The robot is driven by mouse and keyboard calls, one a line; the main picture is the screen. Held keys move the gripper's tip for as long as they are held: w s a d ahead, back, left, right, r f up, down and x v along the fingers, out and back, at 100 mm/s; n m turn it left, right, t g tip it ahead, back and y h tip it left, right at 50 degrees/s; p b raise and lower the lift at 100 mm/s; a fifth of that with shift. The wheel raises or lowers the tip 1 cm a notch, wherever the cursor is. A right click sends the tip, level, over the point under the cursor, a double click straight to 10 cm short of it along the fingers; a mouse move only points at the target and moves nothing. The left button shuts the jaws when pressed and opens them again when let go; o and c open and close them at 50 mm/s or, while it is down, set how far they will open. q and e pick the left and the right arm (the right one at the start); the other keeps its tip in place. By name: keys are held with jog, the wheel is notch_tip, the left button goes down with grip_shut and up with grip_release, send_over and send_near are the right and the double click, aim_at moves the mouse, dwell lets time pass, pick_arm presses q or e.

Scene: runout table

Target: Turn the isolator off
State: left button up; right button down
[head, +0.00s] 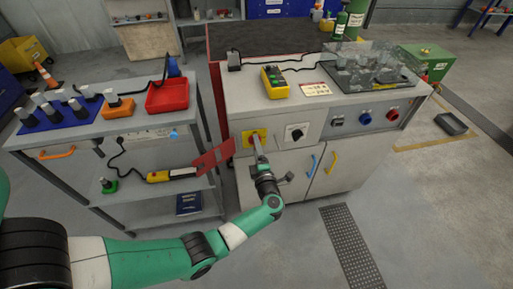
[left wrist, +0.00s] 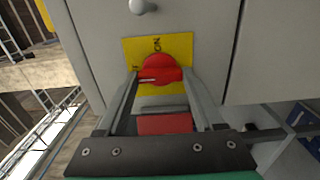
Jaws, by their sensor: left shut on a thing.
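The isolator is a red rotary knob (left wrist: 160,70) on a yellow plate (left wrist: 185,46), on the front of the grey cabinet. In the left wrist view the plate carries the marking "ON", and the knob's white pointer line lies sideways in the picture. In the head view the yellow plate (head: 250,137) shows at the cabinet's left, with the knob mostly hidden by my gripper. My left gripper (head: 257,142) reaches it from the front and is shut on the knob, one finger on each side. My right gripper is not in view.
A black rotary switch (head: 297,133) sits right of the plate, and blue (head: 365,118) and red (head: 393,114) knobs further right. A shelf trolley (head: 130,125) stands close on the left. A red plate (head: 213,158) hangs between trolley and cabinet. A yellow pendant (head: 274,82) lies on top.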

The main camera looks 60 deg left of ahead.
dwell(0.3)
pick_arm(q)
jog(key=o, duration=1.4)
jog(key=p+v, duration=0.3)
jog(key=v, duration=0.8)
jog(key=shift+d, duration=0.3)
jog(key=shift+p, duration=0.3)
